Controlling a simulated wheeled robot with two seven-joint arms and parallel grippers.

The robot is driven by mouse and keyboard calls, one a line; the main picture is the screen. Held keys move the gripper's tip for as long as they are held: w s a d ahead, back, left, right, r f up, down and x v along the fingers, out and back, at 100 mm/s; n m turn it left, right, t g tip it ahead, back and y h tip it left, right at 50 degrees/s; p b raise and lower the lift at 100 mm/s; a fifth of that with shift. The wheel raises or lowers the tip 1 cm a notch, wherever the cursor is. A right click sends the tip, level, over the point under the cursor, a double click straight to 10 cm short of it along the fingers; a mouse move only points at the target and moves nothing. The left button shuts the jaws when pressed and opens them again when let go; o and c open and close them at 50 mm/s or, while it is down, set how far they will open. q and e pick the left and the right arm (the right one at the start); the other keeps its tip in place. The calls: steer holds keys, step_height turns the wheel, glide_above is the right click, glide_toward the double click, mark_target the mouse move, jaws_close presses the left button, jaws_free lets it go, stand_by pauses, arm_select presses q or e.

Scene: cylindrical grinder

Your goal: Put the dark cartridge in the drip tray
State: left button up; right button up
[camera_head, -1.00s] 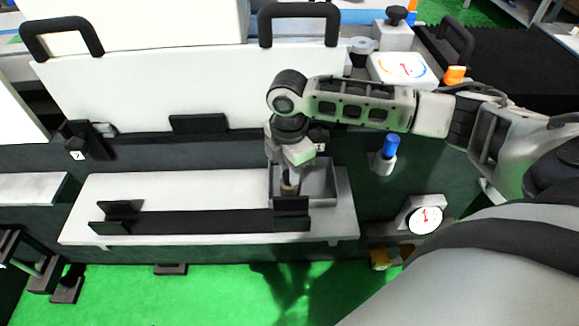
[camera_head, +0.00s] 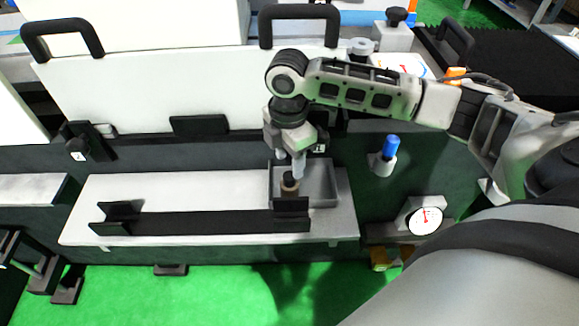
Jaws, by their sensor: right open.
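The dark cartridge (camera_head: 289,186), a small upright cylinder with a dark top and a brownish lower part, stands at the front-left inside of the grey drip tray (camera_head: 322,184). Its foot is hidden by the black upright bracket in front. My right gripper (camera_head: 290,168) is open just above and around the cartridge's top, with its fingers pointing down; I cannot tell whether they touch it. My left gripper is not in view.
A black rail (camera_head: 210,222) with upright end brackets lies on the white bench (camera_head: 180,188). A blue-topped post (camera_head: 390,148) and a dial gauge (camera_head: 425,220) stand to the right. A white panel with black handles (camera_head: 190,85) rises behind. The bench's left part is clear.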

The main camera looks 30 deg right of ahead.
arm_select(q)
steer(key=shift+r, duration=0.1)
arm_select(e)
step_height(320, 180, up, 8)
steer(key=shift+w, duration=0.1)
stand_by(0.5)
